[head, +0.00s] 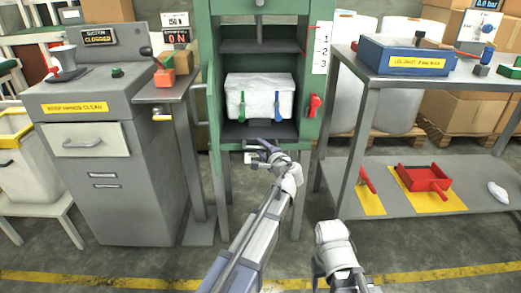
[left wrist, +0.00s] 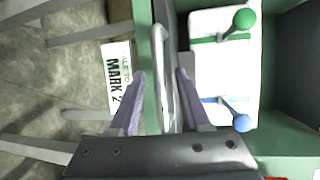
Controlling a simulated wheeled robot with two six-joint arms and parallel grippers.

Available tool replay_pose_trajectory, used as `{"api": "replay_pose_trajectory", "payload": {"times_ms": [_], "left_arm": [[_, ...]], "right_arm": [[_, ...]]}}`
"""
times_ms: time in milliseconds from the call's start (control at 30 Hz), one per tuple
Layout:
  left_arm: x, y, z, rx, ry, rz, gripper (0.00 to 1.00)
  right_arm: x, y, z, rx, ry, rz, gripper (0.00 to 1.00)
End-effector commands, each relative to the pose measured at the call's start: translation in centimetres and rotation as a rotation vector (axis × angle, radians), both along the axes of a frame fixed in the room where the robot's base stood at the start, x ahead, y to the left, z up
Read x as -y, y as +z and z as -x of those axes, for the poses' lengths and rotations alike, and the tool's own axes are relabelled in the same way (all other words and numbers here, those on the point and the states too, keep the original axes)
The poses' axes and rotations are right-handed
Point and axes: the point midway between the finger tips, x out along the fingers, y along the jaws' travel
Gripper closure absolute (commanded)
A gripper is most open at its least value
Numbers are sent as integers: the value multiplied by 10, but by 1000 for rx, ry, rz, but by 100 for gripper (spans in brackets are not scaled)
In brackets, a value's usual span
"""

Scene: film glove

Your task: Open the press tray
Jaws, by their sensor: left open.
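The green press (head: 215,75) stands at centre in the head view. A dark grey tray (head: 262,131) sits low inside it, under a white block with a green and a blue lever. My left gripper (head: 264,151) is at the front of the tray, partly hiding its handle. In the left wrist view the metal bar handle (left wrist: 166,75) runs between the spread fingers of the left gripper (left wrist: 160,85). The fingers look apart from the bar. Part of my right arm shows at the bottom of the head view, without visible fingers.
A red handle (head: 315,104) sticks out on the press's right side. A grey cabinet (head: 95,150) stands left. A grey table (head: 350,75) with a blue box (head: 403,57) stands right, over a lower shelf with a red pan (head: 424,177). The floor in front is clear.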

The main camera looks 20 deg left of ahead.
Motion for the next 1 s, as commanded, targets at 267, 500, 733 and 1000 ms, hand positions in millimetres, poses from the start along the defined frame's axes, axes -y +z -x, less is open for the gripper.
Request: {"api": "replay_pose_trajectory", "payload": {"times_ms": [267,500,733,1000], "left_arm": [[-5,-1,-6,0,-1,0,53],[-4,-1,-6,0,-1,0,65],[-4,-1,-5,0,-1,0,91],[-4,-1,-5,0,-1,0,100]], "right_arm": [[0,-1,0,0,-1,0,38],[0,-1,0,0,0,0,38],[0,-1,0,0,0,0,38],[0,-1,0,0,0,0,38]]}}
